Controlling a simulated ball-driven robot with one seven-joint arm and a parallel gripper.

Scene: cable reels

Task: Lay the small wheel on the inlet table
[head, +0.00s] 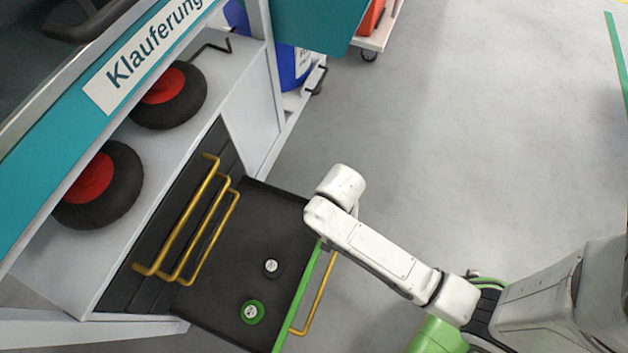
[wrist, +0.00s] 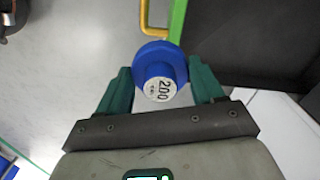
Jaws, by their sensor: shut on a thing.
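A small blue wheel-like piece (wrist: 150,52) with a white cap marked 200 sits between the green fingers of my gripper (wrist: 160,76) in the wrist view. My gripper is shut on it, over the grey floor just outside the open drawer's edge. In the head view my gripper and the blue piece are hidden by my arm. A green-rimmed round piece (head: 253,312) and a black one (head: 272,266), both with white caps, lie in the open black drawer (head: 215,290). I cannot make out which surface is the inlet table.
Two black wheels with red hubs (head: 100,185) (head: 168,97) lie on the grey shelf under the "Klauferung" sign (head: 155,50). Several yellow handles (head: 185,220) mark the drawers. The open drawer sticks out into the floor area. The floor (head: 480,130) to the right is clear.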

